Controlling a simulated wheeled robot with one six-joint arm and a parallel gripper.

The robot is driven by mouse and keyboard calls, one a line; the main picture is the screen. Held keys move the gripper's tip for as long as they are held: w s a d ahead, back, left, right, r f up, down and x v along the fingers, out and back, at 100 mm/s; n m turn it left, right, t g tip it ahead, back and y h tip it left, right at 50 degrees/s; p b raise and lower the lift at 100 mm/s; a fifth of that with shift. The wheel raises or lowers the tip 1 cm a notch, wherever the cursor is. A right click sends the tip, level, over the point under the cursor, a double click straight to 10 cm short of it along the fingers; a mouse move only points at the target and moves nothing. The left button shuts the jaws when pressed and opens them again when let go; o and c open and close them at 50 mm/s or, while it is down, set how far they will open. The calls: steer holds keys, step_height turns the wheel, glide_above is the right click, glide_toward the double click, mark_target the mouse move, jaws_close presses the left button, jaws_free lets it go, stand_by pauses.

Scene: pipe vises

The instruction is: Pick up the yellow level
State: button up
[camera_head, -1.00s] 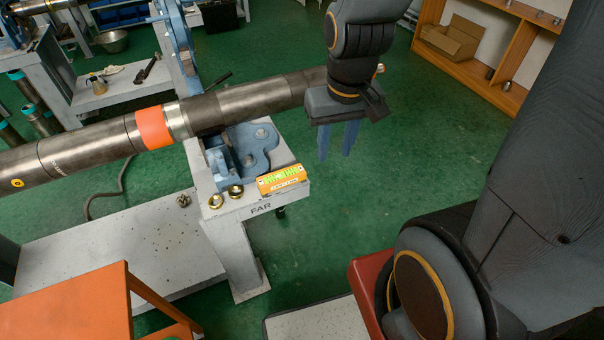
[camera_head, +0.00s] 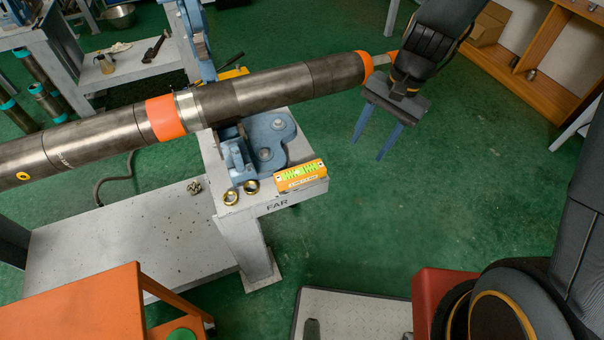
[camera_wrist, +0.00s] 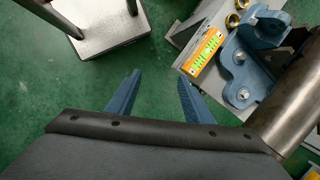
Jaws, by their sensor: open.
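The yellow level (camera_head: 301,176) is a small orange-yellow block with green vials. It lies on the grey stand marked FAR (camera_head: 277,204), at the front right corner, beside the blue vise base (camera_head: 262,148). In the wrist view the level (camera_wrist: 203,52) is at the upper middle right, in front of the fingers and to their right. My gripper (camera_head: 376,140) is open and empty, with blue fingers pointing down. It hangs over the green floor to the right of the stand, apart from the level. In the wrist view the open fingers (camera_wrist: 155,92) show nothing between them.
A long steel pipe (camera_head: 270,92) with orange bands runs above the stand, its end close to my gripper. Two brass rings (camera_head: 241,193) lie left of the level. An orange table (camera_head: 75,305) is at lower left. Open green floor lies right of the stand.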

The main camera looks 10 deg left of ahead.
mark_target(300, 171)
steer(key=w+a+f+m+y, duration=0.1)
steer(key=a+f+m, duration=0.1)
steer(key=a+f, duration=0.1)
steer(key=w+a+f+m+g+y, duration=0.1)
steer(key=a+f, duration=0.3)
steer(key=a, duration=0.2)
steer(key=w+a+f+m+g, duration=0.1)
steer(key=a+f+m, duration=0.1)
steer(key=a+f, duration=0.1)
steer(key=shift+w+a+f+m+y, duration=0.3)
steer(key=shift+w+a+y, duration=0.1)
steer(key=shift+a, duration=0.25)
steer(key=shift+s+a+f, duration=0.15)
steer(key=shift+a+f, duration=0.3)
steer(key=shift+f, duration=0.05)
steer(key=shift+p+x, duration=1.5)
steer(key=shift+x, duration=1.85)
steer(key=shift+d, duration=0.15)
jaws_close()
